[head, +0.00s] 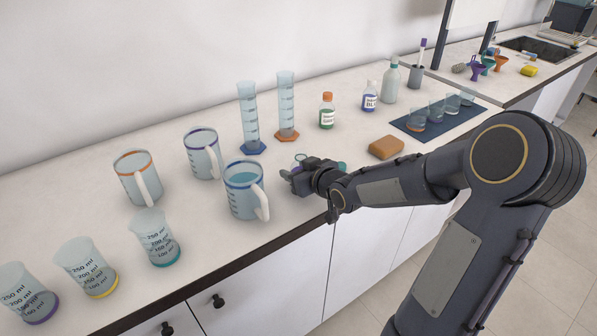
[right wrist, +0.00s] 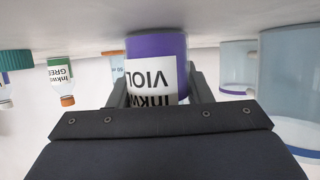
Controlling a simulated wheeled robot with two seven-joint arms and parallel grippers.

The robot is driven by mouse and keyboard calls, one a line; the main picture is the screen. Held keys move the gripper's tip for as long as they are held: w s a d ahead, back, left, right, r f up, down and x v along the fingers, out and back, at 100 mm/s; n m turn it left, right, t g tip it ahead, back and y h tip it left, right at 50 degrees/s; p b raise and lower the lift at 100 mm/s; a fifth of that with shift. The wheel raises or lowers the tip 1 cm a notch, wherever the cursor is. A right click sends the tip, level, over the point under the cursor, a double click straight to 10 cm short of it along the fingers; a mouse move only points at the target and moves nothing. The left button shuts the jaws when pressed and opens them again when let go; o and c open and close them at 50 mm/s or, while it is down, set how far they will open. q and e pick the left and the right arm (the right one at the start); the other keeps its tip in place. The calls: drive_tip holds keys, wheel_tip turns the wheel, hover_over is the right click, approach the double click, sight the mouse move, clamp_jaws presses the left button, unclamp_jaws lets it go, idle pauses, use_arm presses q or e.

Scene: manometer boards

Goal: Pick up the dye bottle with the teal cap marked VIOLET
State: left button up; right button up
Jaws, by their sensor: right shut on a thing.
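The violet dye bottle (right wrist: 157,72) has purple contents and a white label reading "VIOL", upside down in the right wrist view. My right gripper (right wrist: 158,90) is shut on its sides, with a finger on each side. Its cap is hidden behind the gripper body in that view. In the head view my right gripper (head: 290,178) is low over the counter, right of the blue-rimmed jug, and mostly hides the bottle. The base is close to the counter; I cannot tell whether it touches. My left gripper is out of view.
A blue-rimmed jug (head: 243,193) stands just left of the gripper. A low teal thing (right wrist: 15,60) lies on its other side. The green bottle (head: 327,112), blue bottle (head: 370,97) and two measuring cylinders stand behind. A brown sponge (head: 386,147) lies to the right.

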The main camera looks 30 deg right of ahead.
drive_tip(key=shift+r, duration=0.1)
drive_tip(key=shift+r+p, duration=0.35)
drive_tip(key=shift+r, duration=0.65)
drive_tip(key=s+r+p, duration=0.9)
drive_tip(key=s+r, duration=0.1)
drive_tip(key=s, duration=0.3)
drive_tip(key=shift+s+d+r+p, duration=0.25)
drive_tip(key=shift+s+r+p, duration=0.15)
